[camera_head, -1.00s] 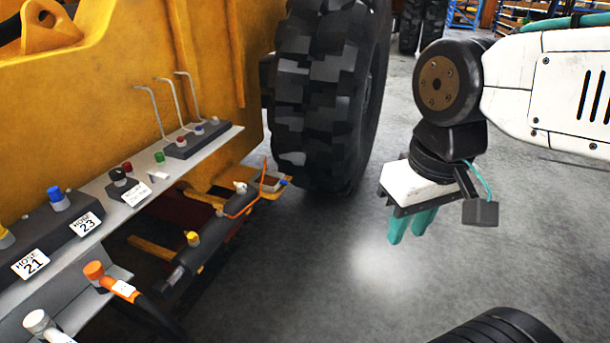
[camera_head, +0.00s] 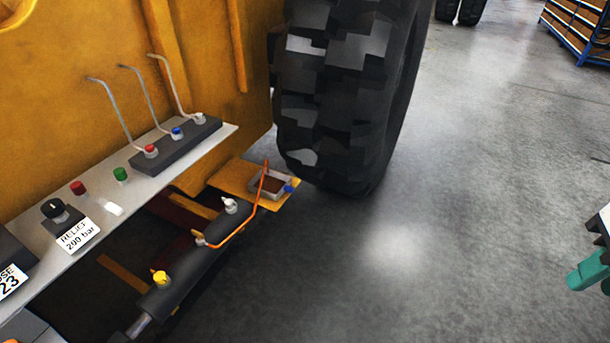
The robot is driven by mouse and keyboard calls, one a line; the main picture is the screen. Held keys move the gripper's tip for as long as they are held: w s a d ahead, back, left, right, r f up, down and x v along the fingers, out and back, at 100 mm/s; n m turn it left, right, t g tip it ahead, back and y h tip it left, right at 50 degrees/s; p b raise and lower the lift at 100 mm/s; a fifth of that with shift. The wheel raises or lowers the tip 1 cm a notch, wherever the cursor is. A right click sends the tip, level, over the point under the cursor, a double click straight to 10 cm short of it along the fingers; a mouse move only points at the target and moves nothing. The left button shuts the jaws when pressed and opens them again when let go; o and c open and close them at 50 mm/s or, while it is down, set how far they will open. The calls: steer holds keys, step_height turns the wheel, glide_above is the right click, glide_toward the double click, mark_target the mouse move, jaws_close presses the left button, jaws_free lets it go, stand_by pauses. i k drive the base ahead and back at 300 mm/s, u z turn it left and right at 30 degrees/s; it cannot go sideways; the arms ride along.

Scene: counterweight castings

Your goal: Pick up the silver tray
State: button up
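A small silver tray (camera_head: 270,195) sits on a yellow step plate (camera_head: 230,175) low on the machine, just left of the big tyre. It holds something flat and brown. An orange hose (camera_head: 246,222) runs up across its left side, and a blue cap (camera_head: 289,189) is at its right end. My gripper (camera_head: 594,278) is at the right edge, well apart from the tray. Only part of its teal fingers shows; the rest is cut off by the frame, so its opening is unclear.
A large black tyre (camera_head: 345,90) stands right behind the tray. A dark cylinder (camera_head: 190,262) with a yellow cap lies in front of it. A grey control shelf (camera_head: 140,180) with levers and buttons overhangs at left. The grey floor (camera_head: 440,250) between tray and gripper is clear.

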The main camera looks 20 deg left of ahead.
mark_target(274, 184)
steer(key=i, duration=0.65)
steer(key=u, duration=0.75)
steer(key=i, duration=0.6)
steer(key=u, duration=0.65)
